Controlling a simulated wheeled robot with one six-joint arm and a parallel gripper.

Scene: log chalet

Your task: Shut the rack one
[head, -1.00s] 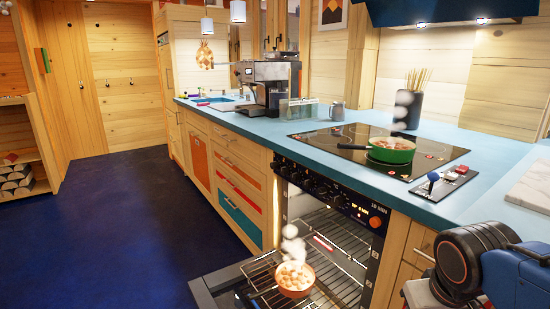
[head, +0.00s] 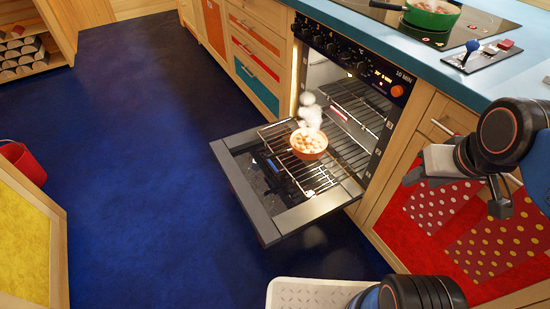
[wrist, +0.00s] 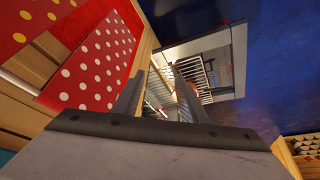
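The oven (head: 345,85) stands open, its door (head: 300,215) folded down flat. A wire rack (head: 318,178) is pulled out over the door. A steaming orange dish of food (head: 309,147) sits on it. A small blue piece (head: 270,165) shows at the rack's left front. Another rack (head: 355,100) is inside the oven higher up, with a red strip at its front. My gripper (head: 455,190) is at the right, in front of the red dotted cabinet, apart from the rack. In the wrist view my gripper (wrist: 157,70) has its fingers apart and empty; the rack (wrist: 190,75) shows beyond them.
The blue counter (head: 400,30) above holds a hob with a green pot (head: 432,14). A red dotted cabinet front (head: 440,225) is right of the oven. A yellow panel (head: 25,245) and red bucket (head: 22,160) are at left. The dark blue floor before the oven is clear.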

